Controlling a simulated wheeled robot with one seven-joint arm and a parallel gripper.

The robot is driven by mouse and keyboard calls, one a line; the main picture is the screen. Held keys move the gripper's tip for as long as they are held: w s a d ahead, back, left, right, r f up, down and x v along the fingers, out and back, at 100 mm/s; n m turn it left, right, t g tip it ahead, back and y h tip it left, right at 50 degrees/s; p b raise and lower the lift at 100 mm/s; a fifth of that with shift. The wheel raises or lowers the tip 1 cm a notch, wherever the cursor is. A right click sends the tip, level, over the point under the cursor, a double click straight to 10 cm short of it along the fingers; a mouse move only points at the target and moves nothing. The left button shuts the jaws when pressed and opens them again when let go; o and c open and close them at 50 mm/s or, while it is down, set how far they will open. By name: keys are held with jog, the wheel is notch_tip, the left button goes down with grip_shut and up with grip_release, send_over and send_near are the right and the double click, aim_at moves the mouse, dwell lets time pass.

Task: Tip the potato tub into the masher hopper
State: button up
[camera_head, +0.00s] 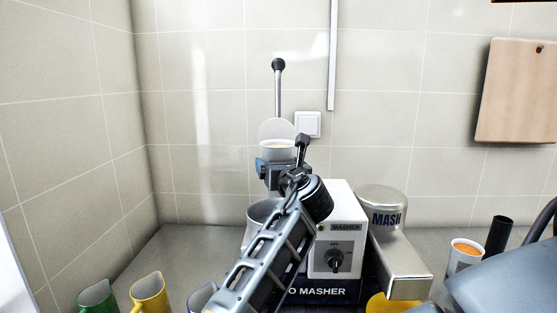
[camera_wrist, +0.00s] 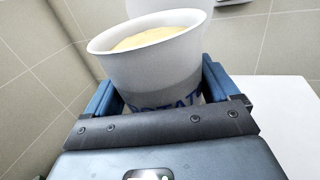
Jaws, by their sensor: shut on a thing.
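My gripper (camera_head: 274,174) is shut on the white potato tub (camera_head: 277,151) and holds it up in front of the back wall, above counter height. The tub looks about upright and has pale yellow contents. In the wrist view the tub (camera_wrist: 150,65) sits between the two blue fingers (camera_wrist: 160,95), its blue lettering partly hidden. The masher (camera_head: 335,215) is a white box with a dial and a dark lower band. A pale rounded vessel (camera_head: 262,212) at its left, perhaps the hopper, is mostly hidden by my arm. A pale disc (camera_head: 277,128) with a black-knobbed lever stands behind the tub.
A metal "MASH" canister (camera_head: 383,208) with a chute stands right of the masher, above a yellow container (camera_head: 385,304). Green (camera_head: 97,298) and yellow (camera_head: 149,293) mugs stand at front left. A cup with orange contents (camera_head: 466,251) is at right. The left counter is bare behind the mugs.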

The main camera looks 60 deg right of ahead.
jog(key=shift+f, duration=0.35)
jog(key=n, duration=0.1)
jog(key=s+d+r+n, duration=0.1)
jog(key=n, duration=0.1)
jog(key=n+t, duration=0.1)
jog(key=n, duration=0.1)
jog(key=shift+s+d+r+h, duration=0.15)
jog(key=shift+d+h, duration=0.15)
jog(key=shift+d, duration=0.05)
jog(key=shift+s+d+r+n+t, duration=0.1)
jog(key=shift+n+t, duration=0.1)
jog(key=shift+n, duration=0.65)
jog(key=shift+s+d+f+n+t, duration=0.1)
jog(key=shift+n+t, duration=0.1)
jog(key=shift+n, duration=0.7)
jog(key=shift+d+r+n+t, duration=0.1)
jog(key=shift+n+t, duration=0.1)
jog(key=shift+n, duration=0.65)
jog(key=shift+n, duration=0.4)
